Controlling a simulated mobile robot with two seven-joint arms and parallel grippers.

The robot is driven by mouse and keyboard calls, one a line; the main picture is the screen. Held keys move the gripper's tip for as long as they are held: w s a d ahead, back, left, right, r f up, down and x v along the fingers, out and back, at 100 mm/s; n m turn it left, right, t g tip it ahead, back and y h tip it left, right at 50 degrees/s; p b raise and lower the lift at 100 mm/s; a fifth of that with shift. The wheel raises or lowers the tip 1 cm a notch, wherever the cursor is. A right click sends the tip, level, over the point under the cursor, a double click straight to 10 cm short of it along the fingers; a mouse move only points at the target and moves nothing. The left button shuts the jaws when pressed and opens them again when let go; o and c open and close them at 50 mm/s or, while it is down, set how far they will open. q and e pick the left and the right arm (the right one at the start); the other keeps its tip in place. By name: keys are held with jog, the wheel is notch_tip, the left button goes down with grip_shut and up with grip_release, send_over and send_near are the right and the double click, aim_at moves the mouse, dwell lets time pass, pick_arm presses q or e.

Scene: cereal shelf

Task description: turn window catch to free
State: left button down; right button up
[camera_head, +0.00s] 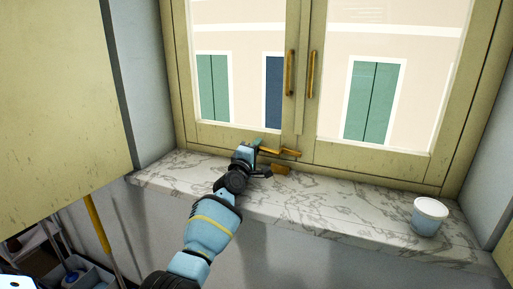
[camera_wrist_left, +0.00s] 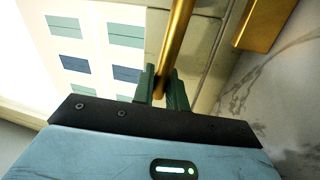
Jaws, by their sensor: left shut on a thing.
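The window catch (camera_head: 287,153) is a brass lever low on the cream window frame, near the meeting of the two casements. In the head view it lies roughly level, just above the marble sill. My left gripper (camera_head: 258,156) is at its left part. In the left wrist view, the brass bar of the catch (camera_wrist_left: 178,40) runs down between the two green fingers of my left gripper (camera_wrist_left: 163,88), which are shut on it. The fingers hide part of the catch. My right gripper is not in view.
A brass block (camera_head: 281,169) sits on the marble sill (camera_head: 330,203) below the catch. A white cup (camera_head: 428,217) stands at the sill's right end. Two upright brass handles (camera_head: 290,73) are on the casements. A cream panel (camera_head: 60,100) fills the left.

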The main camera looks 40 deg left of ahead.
pick_arm(q)
jog(key=c, duration=1.5)
grip_release()
jog(key=shift+r, duration=0.15)
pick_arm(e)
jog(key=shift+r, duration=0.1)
